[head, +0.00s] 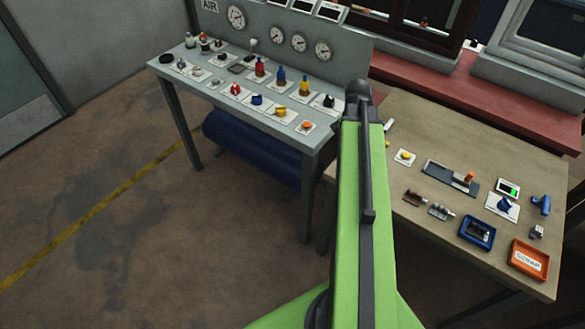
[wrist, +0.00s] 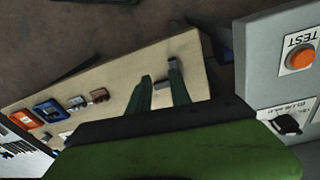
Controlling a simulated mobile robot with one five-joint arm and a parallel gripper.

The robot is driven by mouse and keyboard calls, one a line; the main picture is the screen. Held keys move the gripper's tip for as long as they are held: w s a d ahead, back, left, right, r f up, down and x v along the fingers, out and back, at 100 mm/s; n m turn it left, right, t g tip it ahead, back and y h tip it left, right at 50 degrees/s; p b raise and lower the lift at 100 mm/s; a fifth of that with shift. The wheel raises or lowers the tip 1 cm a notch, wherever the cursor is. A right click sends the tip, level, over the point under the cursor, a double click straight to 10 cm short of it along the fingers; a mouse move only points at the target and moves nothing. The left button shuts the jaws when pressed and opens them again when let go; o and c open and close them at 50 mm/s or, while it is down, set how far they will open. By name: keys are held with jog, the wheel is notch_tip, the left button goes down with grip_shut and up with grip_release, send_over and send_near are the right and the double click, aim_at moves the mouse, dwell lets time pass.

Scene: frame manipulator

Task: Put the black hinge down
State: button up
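My gripper (wrist: 160,78) shows in the wrist view as two dark green fingers standing apart, with the tan bench behind them. A small dark patch lies between the fingers, but I cannot tell whether it is the black hinge or something on the bench beyond. I cannot make out the black hinge for certain in either view. In the head view my green arm hides the gripper and whatever it may hold.
The tan bench (head: 450,232) carries an orange scrap tray (head: 519,270), a blue tray (head: 464,236) and several small parts. Its near left area is bare. A grey table (head: 318,133) with gauges and labelled parts stands to the left.

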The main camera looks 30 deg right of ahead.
jog(key=w+a+n, duration=0.3)
jog(key=a+n, duration=0.2)
jog(key=a, duration=0.7)
jog(key=w+a+n, duration=0.3)
jog(key=a+n, duration=0.1)
jog(key=a, duration=0.8)
jog(key=w+a+n+y, duration=0.1)
jog(key=a+n, duration=0.4)
jog(key=a, duration=0.7)
jog(key=shift+w+n, duration=0.3)
jog(key=shift+w, duration=0.6)
jog(key=shift+w+f, duration=0.1)
